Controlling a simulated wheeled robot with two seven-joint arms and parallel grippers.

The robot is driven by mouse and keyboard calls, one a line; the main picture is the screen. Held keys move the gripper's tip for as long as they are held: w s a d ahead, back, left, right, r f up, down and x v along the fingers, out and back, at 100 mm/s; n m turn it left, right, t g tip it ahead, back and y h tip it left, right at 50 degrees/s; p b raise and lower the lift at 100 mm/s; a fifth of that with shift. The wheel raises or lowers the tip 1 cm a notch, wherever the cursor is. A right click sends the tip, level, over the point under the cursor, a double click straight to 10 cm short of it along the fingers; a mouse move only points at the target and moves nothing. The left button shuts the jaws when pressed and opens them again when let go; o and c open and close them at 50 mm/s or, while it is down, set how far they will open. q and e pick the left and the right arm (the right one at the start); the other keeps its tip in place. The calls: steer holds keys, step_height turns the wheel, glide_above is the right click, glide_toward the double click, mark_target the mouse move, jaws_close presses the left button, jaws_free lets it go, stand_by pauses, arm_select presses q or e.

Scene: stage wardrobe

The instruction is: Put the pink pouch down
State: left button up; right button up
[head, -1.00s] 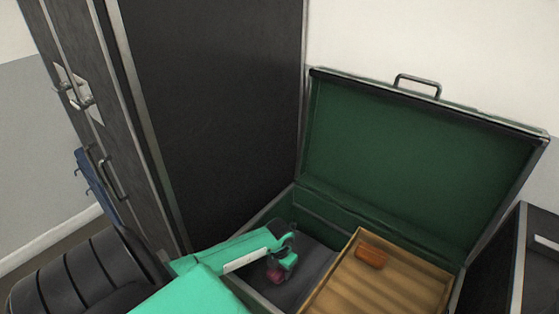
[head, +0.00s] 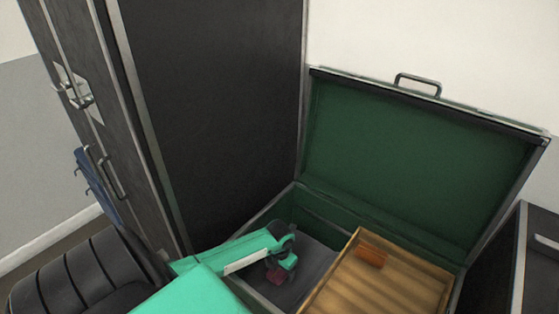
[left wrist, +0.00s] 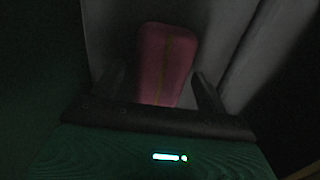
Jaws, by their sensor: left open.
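The pink pouch (head: 276,277) is at the left side of the open green-lined case (head: 412,170), partly hidden by my left gripper in the head view. In the dark left wrist view the pouch (left wrist: 167,62) has a yellowish line down its middle and lies against a grey surface. My left gripper (head: 284,265) reaches down into the case. Its fingers (left wrist: 158,76) are open, one on each side of the pouch, with gaps showing. My right gripper is not in view.
A wooden tray (head: 335,276) fills the case's right part and holds an orange-brown block (head: 371,257). The raised lid stands behind. A tall black trunk (head: 215,110) stands left of the case. Dark floor of the case shows between pouch and tray.

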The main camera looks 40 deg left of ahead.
arm_select(q)
step_height(320, 180, up, 12)
steer(key=p, duration=0.1)
steer(key=shift+r, duration=0.15)
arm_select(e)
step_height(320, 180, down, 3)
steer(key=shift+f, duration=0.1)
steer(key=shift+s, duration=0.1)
